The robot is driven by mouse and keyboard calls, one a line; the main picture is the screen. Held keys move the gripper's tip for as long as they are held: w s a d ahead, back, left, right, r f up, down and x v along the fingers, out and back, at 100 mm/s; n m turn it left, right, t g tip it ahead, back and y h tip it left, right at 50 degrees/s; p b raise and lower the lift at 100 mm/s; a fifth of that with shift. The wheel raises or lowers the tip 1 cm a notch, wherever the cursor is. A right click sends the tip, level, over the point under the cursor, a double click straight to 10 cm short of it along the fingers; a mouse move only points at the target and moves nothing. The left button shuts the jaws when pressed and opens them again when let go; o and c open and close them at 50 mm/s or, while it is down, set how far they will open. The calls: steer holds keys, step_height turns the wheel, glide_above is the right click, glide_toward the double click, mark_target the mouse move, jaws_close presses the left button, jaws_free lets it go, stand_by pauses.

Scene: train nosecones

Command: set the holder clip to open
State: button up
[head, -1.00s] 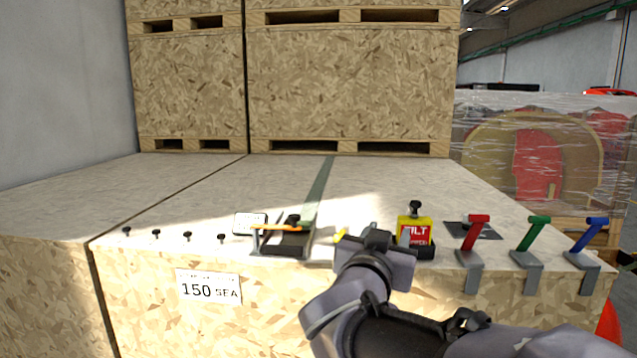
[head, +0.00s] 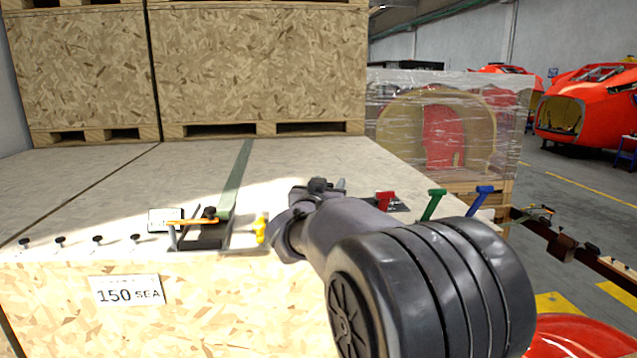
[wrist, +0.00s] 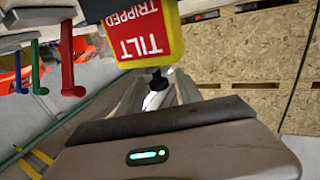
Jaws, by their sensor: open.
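A black holder (head: 212,243) sits at the crate's front edge in the head view, with an orange bar (head: 190,222) across it. This bar may be the holder clip, but I cannot be sure. A small yellow piece (head: 262,229) stands to its right. My gripper (wrist: 160,94) shows in the wrist view with its fingers apart. A yellow box with a red "TILT TRIPPED" label (wrist: 145,32) appears upside down just beyond it. The box's black knob (wrist: 157,80) appears between the fingers, with no clear contact. My arm hides the box in the head view.
Red (head: 385,199), green (head: 433,204) and blue (head: 480,200) levers stand right of my arm. Several black knobs (head: 98,240) line the front edge at left. The crate top (head: 300,160) behind is mostly clear; tall crates (head: 260,65) stand at the back.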

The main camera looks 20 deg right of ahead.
jaws_close()
stand_by(1.5)
